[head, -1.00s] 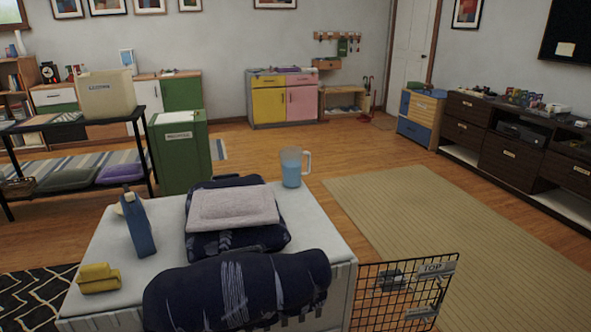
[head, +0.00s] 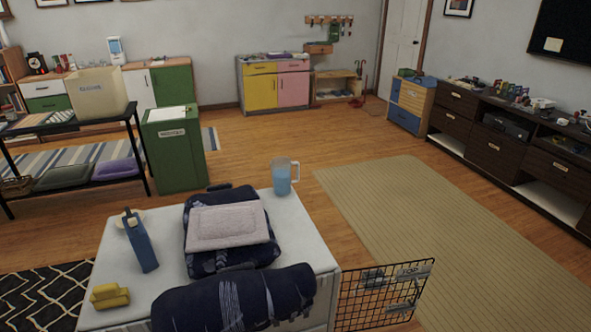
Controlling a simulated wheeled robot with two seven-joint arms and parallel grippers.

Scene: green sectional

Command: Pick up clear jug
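The clear jug (head: 282,178) stands upright at the far right corner of the white table (head: 312,243). It has a handle on its right side and holds something blue. Neither of my grippers shows in the head view, so nothing is seen touching the jug.
On the table are a folded dark blue cloth (head: 200,258) with a pale pink cloth (head: 228,226) on top, a dark rolled bundle (head: 240,300), a blue bottle (head: 141,243) and a yellow object (head: 110,296). A black wire rack (head: 385,298) adjoins the right side. Rug (head: 450,230) is clear.

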